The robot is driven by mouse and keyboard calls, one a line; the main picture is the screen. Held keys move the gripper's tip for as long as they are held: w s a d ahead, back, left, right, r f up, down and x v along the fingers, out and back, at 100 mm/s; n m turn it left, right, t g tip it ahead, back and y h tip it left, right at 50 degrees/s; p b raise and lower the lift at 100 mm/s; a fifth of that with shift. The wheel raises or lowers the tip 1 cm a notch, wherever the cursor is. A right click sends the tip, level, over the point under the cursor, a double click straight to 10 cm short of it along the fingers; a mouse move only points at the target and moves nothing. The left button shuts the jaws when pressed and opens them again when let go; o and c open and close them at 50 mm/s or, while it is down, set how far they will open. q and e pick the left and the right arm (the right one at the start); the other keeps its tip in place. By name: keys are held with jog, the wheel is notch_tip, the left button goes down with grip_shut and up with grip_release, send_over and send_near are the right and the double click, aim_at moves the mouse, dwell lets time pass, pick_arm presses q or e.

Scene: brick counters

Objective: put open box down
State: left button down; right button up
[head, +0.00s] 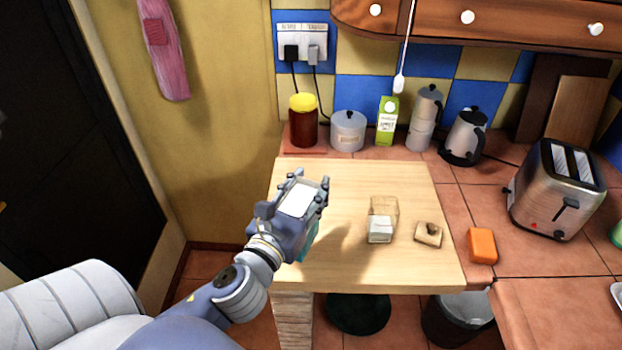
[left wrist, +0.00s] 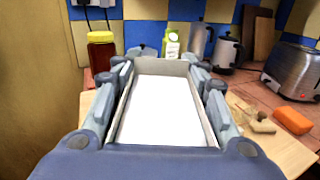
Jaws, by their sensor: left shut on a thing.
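The open box (head: 299,200) is in my left gripper (head: 294,196), over the left part of the wooden board (head: 350,268). In the left wrist view the box (left wrist: 160,112) shows a pale rim and a white inside, with the fingers of the gripper (left wrist: 160,95) on both its sides. A bluish-green side of the box shows below the hand in the head view. The gap between the box and the board cannot be told exactly. My right gripper is not in view.
A small clear-and-white container (head: 380,230), a small beige block (head: 428,235) and an orange block (head: 482,245) lie to the right. A jar (head: 303,125), canister (head: 348,132), carton (head: 387,122), kettle (head: 465,137) and toaster (head: 558,190) stand behind. The board's middle front is clear.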

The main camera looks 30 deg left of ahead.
pick_arm(q)
jog(key=w+a+f, duration=0.4)
jog(key=w+a, duration=0.1)
jog(key=w, duration=0.3)
jog(key=shift+w+f+p, duration=0.3)
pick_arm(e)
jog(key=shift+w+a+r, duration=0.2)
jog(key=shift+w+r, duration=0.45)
pick_arm(q)
jog(key=c, duration=1.4)
grip_release()
jog(key=shift+f, duration=0.1)
jog(key=o, duration=0.4)
jog(key=shift+o, duration=0.2)
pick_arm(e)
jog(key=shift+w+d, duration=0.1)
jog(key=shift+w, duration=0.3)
